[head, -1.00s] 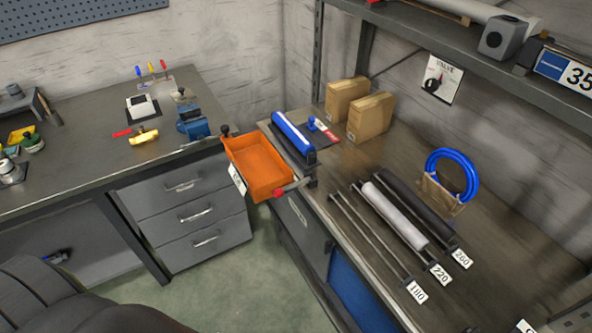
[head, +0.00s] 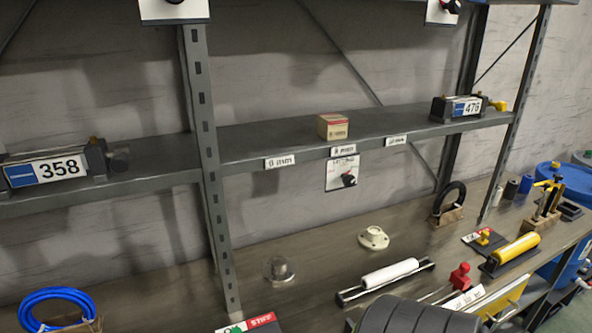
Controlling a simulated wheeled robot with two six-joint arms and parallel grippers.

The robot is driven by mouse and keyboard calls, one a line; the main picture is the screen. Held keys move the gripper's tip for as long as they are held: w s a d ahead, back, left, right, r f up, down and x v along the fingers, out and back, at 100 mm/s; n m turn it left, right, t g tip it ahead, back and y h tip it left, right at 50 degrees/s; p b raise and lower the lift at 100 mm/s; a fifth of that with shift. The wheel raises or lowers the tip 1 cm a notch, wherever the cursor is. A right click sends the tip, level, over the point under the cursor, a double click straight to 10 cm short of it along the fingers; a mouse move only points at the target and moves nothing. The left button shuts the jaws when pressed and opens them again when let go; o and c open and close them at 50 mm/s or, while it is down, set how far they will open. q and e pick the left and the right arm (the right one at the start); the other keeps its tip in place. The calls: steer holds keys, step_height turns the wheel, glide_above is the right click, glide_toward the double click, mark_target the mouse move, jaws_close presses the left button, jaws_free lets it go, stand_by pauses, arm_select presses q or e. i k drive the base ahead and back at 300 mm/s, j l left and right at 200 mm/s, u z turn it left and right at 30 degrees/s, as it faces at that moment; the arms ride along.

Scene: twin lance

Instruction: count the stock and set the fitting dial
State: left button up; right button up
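A white dial plate (head: 341,174) with a dark knob hangs on the back wall, just below the middle shelf. Its heading is small and looks like "FITTING". One small cardboard box (head: 333,126) with a red and cream label stands on the shelf above it. White size tags in mm (head: 280,161) are fixed along the shelf's front edge, and their figures are hard to read.
Number units reading 358 (head: 48,170) and 476 (head: 466,108) sit on the shelf (head: 240,143). Below, the bench holds a blue hose coil (head: 57,302), a cream flange (head: 373,238), a white roller (head: 390,273), a yellow cylinder (head: 516,248) and a black ring (head: 449,201).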

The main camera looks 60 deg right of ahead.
mark_target(349, 180)
steer(key=z, duration=2.1)
